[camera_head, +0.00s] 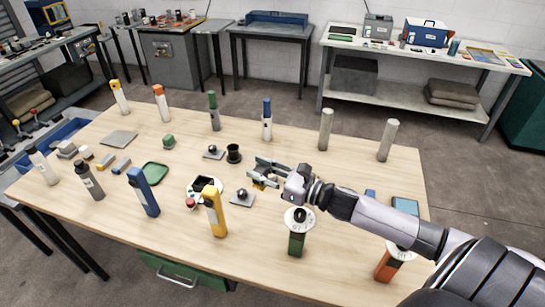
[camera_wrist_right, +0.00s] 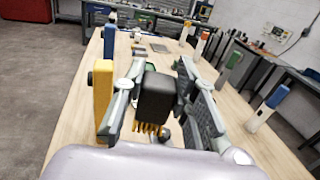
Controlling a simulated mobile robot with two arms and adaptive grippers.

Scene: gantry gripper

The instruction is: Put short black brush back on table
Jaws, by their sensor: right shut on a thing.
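My right gripper (camera_head: 257,173) is over the middle of the wooden table (camera_head: 330,210), its arm coming in from the lower right. In the right wrist view its fingers (camera_wrist_right: 160,70) are shut on the short black brush (camera_wrist_right: 156,94), one finger on each side. The brush has a black block body and yellow bristles pointing toward the camera's lower edge. In the head view the brush is mostly hidden by the fingers, with some yellow showing. Whether the bristles touch the table cannot be told. My left gripper is not in view.
A black cup (camera_head: 233,152) and a grey plate with a dark knob (camera_head: 242,198) stand close to the gripper. An upright yellow block (camera_head: 214,212) and a blue one (camera_head: 143,193) stand nearer the front. Two grey cylinders (camera_head: 325,130) stand behind right. Bare tabletop lies between them.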

